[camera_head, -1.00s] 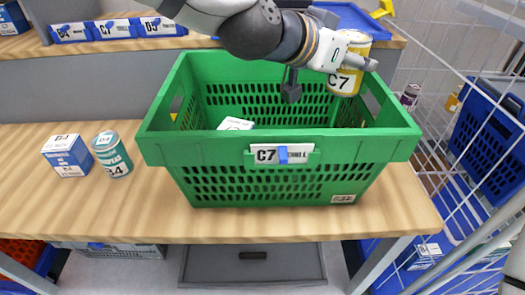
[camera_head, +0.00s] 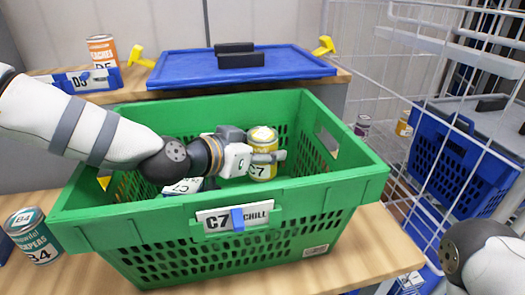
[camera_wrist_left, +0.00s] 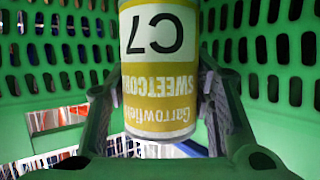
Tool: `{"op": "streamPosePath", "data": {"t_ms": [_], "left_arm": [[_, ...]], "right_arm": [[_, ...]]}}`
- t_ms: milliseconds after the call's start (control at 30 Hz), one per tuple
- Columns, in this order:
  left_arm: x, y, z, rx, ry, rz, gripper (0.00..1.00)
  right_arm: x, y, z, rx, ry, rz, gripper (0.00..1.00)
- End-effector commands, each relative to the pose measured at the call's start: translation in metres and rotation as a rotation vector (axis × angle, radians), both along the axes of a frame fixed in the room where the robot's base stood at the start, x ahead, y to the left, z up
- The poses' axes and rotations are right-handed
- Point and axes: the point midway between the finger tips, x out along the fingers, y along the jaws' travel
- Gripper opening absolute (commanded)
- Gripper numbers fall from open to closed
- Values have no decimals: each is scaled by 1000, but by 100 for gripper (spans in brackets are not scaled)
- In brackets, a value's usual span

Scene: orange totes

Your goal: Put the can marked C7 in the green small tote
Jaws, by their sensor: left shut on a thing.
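The can marked C7 (camera_head: 262,171), yellow and white, is inside the green tote (camera_head: 318,215) in the head view, toward its back right. My left gripper (camera_head: 268,157) reaches over the tote's left side and is shut on this can. In the left wrist view the can (camera_wrist_left: 158,60) stands between the two fingers, its label upside down in the picture, with green slotted walls around it. Whether its base touches the tote floor is hidden. The tote's front tag reads C7 CHILL. My right gripper is out of view.
A white box marked C7 (camera_head: 183,187) lies in the tote, left of the can. A teal can marked B4 (camera_head: 34,238) stands left of the tote. A wire cage (camera_head: 375,130) borders the right.

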Motion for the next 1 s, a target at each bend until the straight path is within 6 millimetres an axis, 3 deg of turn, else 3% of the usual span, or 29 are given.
{"op": "streamPosePath", "data": {"t_ms": [533,567,633,1000], "left_arm": [[0,0,-10,-1,-1,0,8],[0,0,-11,1,1,0,52],[0,0,-11,1,1,0,68],[0,0,-6,-1,-1,0,68]], "right_arm": [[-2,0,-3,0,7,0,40],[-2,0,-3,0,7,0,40],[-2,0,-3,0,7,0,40],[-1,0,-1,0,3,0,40]]}}
